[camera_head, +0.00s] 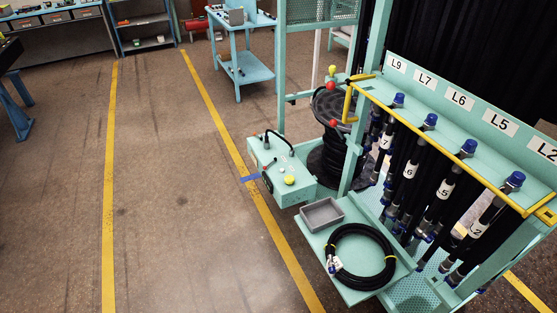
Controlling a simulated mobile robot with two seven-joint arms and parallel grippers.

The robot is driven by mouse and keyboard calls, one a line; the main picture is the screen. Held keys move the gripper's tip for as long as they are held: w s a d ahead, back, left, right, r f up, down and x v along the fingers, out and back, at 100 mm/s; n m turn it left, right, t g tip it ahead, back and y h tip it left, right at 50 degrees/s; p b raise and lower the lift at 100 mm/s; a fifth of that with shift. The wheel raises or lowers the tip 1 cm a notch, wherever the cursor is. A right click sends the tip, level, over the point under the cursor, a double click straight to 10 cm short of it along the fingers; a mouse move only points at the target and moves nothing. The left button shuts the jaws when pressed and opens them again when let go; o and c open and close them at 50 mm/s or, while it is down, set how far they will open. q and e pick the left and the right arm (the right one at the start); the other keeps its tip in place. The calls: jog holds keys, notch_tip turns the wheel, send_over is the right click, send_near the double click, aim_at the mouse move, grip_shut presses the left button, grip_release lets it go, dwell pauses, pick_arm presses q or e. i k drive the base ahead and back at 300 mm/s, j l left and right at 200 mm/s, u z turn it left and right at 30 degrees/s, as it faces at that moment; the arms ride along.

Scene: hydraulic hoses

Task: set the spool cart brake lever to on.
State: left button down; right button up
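A spool of black hose (334,158) stands behind the teal rack, partly hidden by its post. A rod with red and yellow-green knobs (331,71) rises at the rack's corner, and a red knob (333,123) sits below it, in front of the spool. A teal box (283,168) stands left of the spool; on it are a black curved handle (274,138) and a yellow-green knob (289,180). I cannot tell which of these is the brake lever or read its setting. Neither of my grippers is in view.
A teal rack (452,112) with labelled hanging hoses fills the right. A shelf holds a grey tray (322,214) and a coiled black hose (360,256). Yellow floor lines (108,200) border open floor at left. A blue cart (243,74) and benches stand behind.

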aim_at(333, 123)
jog(key=z, duration=0.25)
jog(key=i+j+z, duration=0.6)
jog(key=j+z, duration=0.15)
jog(key=i+j+z, duration=0.1)
jog(key=j, duration=0.25)
jog(key=i+j, duration=0.25)
jog(key=i+j+z, duration=0.15)
jog(key=j, duration=0.3)
jog(key=i+j, duration=0.15)
jog(key=j, duration=0.2)
jog(key=i+j, duration=0.1)
jog(key=j, duration=0.3)
jog(key=i+j, duration=0.15)
jog(key=j, duration=0.2)
jog(key=i+j, duration=0.15)
jog(key=j, duration=0.2)
jog(key=i+j, duration=0.15)
jog(key=j, duration=0.2)
